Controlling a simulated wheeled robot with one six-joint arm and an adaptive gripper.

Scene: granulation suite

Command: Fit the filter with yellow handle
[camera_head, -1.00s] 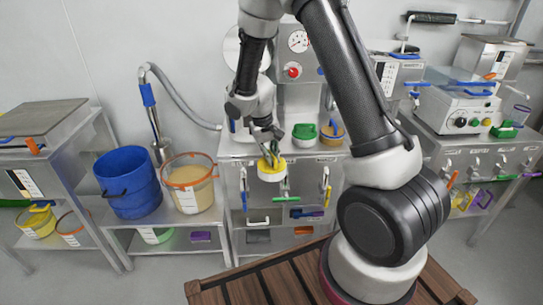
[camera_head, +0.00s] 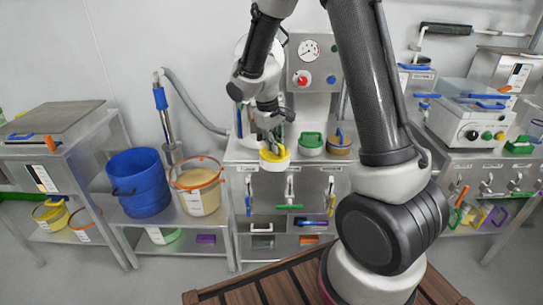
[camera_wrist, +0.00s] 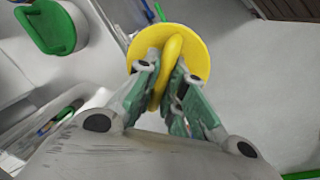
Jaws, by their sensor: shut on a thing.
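The filter with the yellow handle (camera_head: 274,154) is a round piece with a yellow top and a pale body below. My gripper (camera_head: 272,143) is shut on its handle from above. In the head view it is at the front left edge of the middle steel bench (camera_head: 236,155); I cannot tell whether it touches the bench. In the wrist view the yellow disc and ridge-like handle (camera_wrist: 172,50) show between my fingers (camera_wrist: 168,88). The filter's underside is hidden there.
A green-handled filter (camera_head: 311,142) and an orange one with a blue handle (camera_head: 339,142) stand to the right on the bench. Behind is a panel with a gauge (camera_head: 309,48) and red knob. A blue bucket (camera_head: 138,183) and an orange-rimmed tub (camera_head: 197,188) stand left.

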